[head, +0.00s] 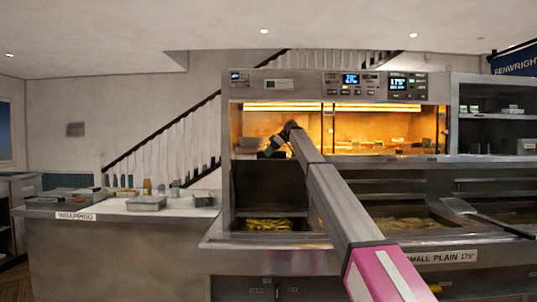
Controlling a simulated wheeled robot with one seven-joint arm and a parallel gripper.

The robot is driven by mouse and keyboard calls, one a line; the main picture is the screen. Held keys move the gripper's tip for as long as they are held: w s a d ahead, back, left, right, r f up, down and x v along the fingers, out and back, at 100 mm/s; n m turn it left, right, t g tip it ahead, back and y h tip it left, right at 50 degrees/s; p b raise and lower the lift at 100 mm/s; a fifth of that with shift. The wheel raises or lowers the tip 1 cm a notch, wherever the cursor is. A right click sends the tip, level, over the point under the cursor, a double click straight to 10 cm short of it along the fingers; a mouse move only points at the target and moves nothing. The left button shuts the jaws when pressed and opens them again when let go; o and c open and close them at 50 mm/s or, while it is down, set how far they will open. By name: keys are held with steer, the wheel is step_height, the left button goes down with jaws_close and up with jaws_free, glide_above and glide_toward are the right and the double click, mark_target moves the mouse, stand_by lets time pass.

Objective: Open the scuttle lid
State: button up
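The scuttle (268,235) is the steel bay at the left end of the frying range, and yellow chips (268,224) show inside it. A dark panel (270,185) stands behind and above the chips; I cannot tell whether it is the raised lid or the back of the bay. My gripper (268,151) is small and dark at the end of my arm, above the bay and in front of the lit cabinet's lower left. Its fingers are too small to read, and I cannot tell whether it touches anything.
The lit heated cabinet (380,128) spans the range above the bay. Frying pans (410,217) lie to the right, partly behind my arm. A wrapping counter (110,208) with steel trays (146,203) and bottles (147,187) stands at left.

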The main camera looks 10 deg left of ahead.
steer(key=shift+d+r, duration=0.1)
steer(key=v, duration=0.9)
steer(key=shift+w+d+r, duration=0.1)
steer(key=shift+r, duration=0.05)
steer(key=shift+d+r, duration=0.4)
steer(key=shift+r, duration=0.05)
